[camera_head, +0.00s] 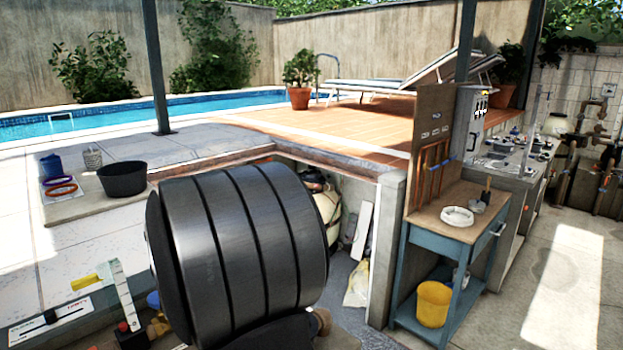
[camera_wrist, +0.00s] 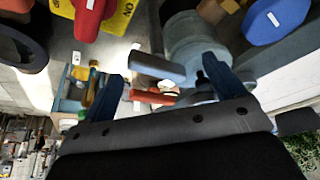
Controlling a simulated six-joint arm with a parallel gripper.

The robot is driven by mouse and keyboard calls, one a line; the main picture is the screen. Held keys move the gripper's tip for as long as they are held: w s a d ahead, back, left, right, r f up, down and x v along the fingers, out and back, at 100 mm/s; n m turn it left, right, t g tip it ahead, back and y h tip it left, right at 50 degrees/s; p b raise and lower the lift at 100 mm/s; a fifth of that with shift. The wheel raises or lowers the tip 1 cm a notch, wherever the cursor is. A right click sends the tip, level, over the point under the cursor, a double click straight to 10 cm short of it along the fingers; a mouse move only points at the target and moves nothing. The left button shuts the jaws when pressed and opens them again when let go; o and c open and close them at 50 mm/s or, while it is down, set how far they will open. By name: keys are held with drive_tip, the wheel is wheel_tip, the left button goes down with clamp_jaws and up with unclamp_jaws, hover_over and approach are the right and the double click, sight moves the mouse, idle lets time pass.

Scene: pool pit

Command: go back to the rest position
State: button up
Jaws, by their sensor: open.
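My gripper (camera_wrist: 163,70) shows in the wrist view with its two dark blue fingers spread wide apart. It is open, and nothing is clasped between the fingers. A grey-blue cylinder (camera_wrist: 155,68) and a red item (camera_wrist: 152,97) appear beyond the gap; I cannot tell how far off they are. The gripper is not visible in the head view, where a large black ribbed cylinder, which looks like my own arm, fills the lower middle and hides part of the pit.
In the wrist view, a pale blue translucent container (camera_wrist: 190,35), a blue round item (camera_wrist: 275,20) and a red item (camera_wrist: 90,18) lie around. In the head view, a blue workbench (camera_head: 455,222) with a yellow bucket (camera_head: 433,304) stands right; a black tub (camera_head: 122,180) sits left on the paving.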

drive_tip(key=shift+d+n+y, duration=0.1)
drive_tip(key=shift+n+y, duration=0.7)
drive_tip(key=shift+n, duration=1.1)
drive_tip(key=shift+d+n+g+y, duration=0.1)
drive_tip(key=shift+n+g+y, duration=0.5)
drive_tip(key=shift+n, duration=1.4)
drive_tip(key=shift+o, duration=1.4)
drive_tip(key=shift+w, duration=0.1)
drive_tip(key=shift+w+r, duration=0.25)
drive_tip(key=shift+w, duration=0.05)
drive_tip(key=w+d+r+m+g+h, duration=0.2)
drive_tip(key=w+r+m, duration=0.4)
drive_tip(key=r+m, duration=0.2)
drive_tip(key=w+d+r+m+g+h, duration=0.1)
drive_tip(key=w+d+r+m, duration=0.1)
drive_tip(key=w+r+m, duration=0.6)
wheel_tip(320, 180, down, 10)
drive_tip(key=m, duration=0.1)
drive_tip(key=shift+s+f, duration=0.2)
drive_tip(key=shift+s, duration=0.25)
